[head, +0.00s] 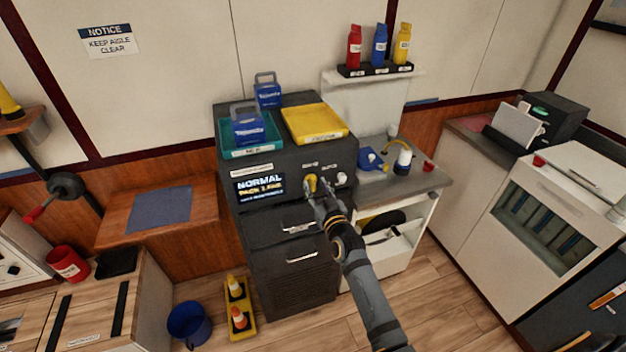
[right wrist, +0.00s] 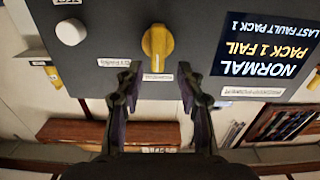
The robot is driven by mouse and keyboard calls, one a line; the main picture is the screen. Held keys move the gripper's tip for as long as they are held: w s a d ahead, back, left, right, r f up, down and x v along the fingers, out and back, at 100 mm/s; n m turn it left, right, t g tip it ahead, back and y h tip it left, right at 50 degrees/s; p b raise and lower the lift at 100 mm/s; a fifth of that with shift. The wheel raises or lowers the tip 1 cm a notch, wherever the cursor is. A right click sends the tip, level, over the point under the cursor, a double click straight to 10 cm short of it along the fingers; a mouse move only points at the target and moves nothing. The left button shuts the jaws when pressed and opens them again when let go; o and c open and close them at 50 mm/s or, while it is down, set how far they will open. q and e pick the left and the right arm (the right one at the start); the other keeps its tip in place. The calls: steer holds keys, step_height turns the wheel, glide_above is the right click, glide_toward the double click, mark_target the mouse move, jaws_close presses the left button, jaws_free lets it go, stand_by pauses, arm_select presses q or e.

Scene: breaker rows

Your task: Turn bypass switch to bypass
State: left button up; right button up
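The bypass switch is a yellow rotary knob (head: 311,181) on the front panel of a dark grey cabinet (head: 290,262). The right wrist view, upside down, shows the knob (right wrist: 157,46) with its grip in line with the picture's vertical. A lit display (head: 260,187) reads NORMAL, PACK 1 FAIL; it also shows in the right wrist view (right wrist: 266,48). My right gripper (head: 318,192) is in front of the knob. In the right wrist view its fingers (right wrist: 157,88) are spread wide, with nothing between the tips, apart from the knob. My left gripper is not in view.
A white round button (head: 341,178) sits beside the knob. A green tray (head: 250,148) with a blue lock box and a yellow tray (head: 315,124) lie on the cabinet top. Drawer handles (head: 301,256) stick out below. A counter (head: 420,182) adjoins on the right.

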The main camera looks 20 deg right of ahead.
mark_target(312, 182)
steer(key=shift+w, duration=0.7)
steer(key=shift+w+d, duration=0.2)
steer(key=shift+w, duration=0.25)
steer(key=shift+a, duration=0.1)
steer(key=shift+c, duration=0.3)
jaws_close()
